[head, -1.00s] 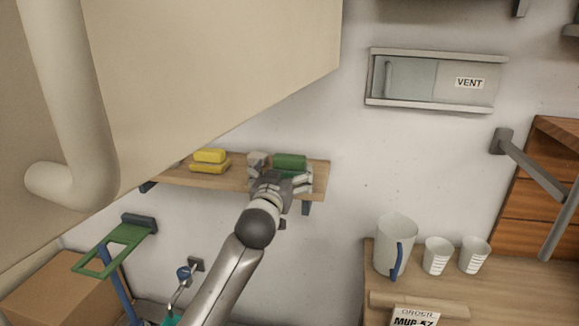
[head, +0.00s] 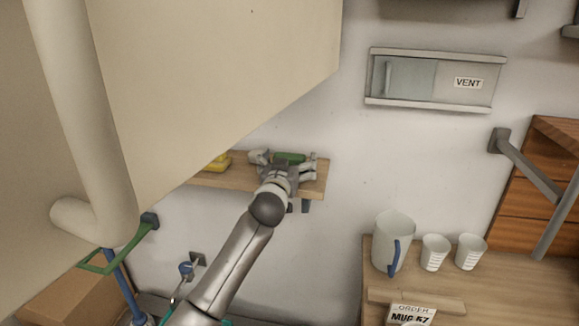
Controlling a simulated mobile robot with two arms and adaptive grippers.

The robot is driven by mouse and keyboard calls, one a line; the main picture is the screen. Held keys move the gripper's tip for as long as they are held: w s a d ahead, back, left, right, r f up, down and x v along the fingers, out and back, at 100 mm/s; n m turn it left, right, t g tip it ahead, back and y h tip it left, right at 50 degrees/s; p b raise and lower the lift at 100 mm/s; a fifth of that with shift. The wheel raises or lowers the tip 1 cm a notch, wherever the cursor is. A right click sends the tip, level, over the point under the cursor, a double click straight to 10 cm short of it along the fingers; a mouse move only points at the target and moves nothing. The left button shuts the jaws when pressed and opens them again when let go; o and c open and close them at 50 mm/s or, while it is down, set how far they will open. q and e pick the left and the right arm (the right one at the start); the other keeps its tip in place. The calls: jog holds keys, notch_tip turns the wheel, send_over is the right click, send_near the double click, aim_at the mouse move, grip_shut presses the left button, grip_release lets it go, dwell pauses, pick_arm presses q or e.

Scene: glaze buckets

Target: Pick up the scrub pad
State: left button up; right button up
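The scrub pad, taken to be the green block (head: 289,157), lies on a wooden wall shelf (head: 235,178) in the head view. My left gripper (head: 284,160) is at the shelf with its fingers spread apart, one on each side of the green pad. I see no clear contact between fingers and pad. The gripper's body hides the near part of the pad and whatever is under it. My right gripper is not in view.
Yellow sponges (head: 217,162) sit left on the shelf, partly hidden by a large beige body (head: 200,70). At lower right, a wooden counter (head: 510,285) holds a pitcher (head: 393,240) and two cups (head: 434,252) (head: 470,251).

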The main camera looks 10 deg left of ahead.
pick_arm(q)
jog(key=c, duration=0.7)
jog(key=shift+o, duration=0.2)
